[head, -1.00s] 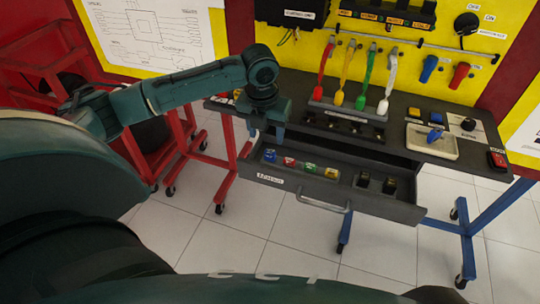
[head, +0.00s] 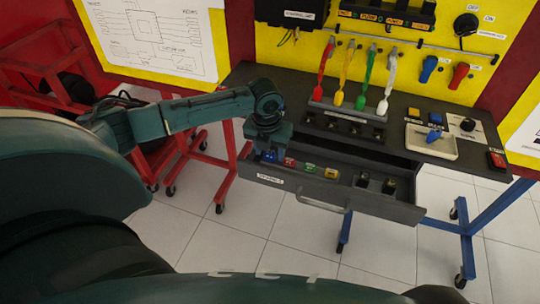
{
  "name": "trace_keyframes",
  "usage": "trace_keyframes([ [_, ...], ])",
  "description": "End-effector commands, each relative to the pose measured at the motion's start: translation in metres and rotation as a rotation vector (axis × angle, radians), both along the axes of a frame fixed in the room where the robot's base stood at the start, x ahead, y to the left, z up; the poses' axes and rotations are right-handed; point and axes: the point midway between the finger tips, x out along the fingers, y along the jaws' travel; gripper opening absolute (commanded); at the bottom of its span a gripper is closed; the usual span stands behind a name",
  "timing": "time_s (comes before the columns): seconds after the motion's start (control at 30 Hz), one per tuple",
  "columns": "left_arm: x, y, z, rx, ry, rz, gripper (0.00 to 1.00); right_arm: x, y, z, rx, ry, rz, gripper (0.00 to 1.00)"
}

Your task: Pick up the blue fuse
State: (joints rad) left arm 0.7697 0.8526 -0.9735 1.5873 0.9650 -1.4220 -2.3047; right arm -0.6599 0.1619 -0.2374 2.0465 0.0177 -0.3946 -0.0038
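The blue fuse (head: 269,157) stands at the left end of a row of colored fuses in the open drawer (head: 330,192). My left gripper (head: 269,151) points down right over it, with its tips at the fuse. The fingers hide the upper part of the fuse. I cannot tell whether they are open around it or closed on it. To its right in the drawer are a red fuse (head: 289,162), a green fuse (head: 310,168) and a yellow fuse (head: 331,173). My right gripper is not in view.
Two dark blocks (head: 389,186) sit in the drawer's right part. Above the drawer, the dark tabletop (head: 395,140) carries a rack with colored leads (head: 350,108) and a pale tray (head: 432,146) holding a blue piece. A red frame (head: 185,150) stands behind my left arm.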

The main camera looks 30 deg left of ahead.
Motion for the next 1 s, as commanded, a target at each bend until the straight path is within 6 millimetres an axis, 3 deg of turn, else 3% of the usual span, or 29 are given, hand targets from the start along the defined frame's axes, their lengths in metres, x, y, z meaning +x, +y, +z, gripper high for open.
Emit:
trace_keyframes([
  [0.5, 0.0, 0.0, 0.001, 0.0, 0.0, 0.0, 0.05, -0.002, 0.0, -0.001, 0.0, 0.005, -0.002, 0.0],
  [0.77, 0.0, 0.0, 0.003, -0.001, -0.001, 0.0, 0.05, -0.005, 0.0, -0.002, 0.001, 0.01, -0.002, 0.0],
  [1.0, 0.002, 0.0, 0.041, -0.001, -0.006, 0.001, 0.05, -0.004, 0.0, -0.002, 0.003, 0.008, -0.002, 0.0],
])
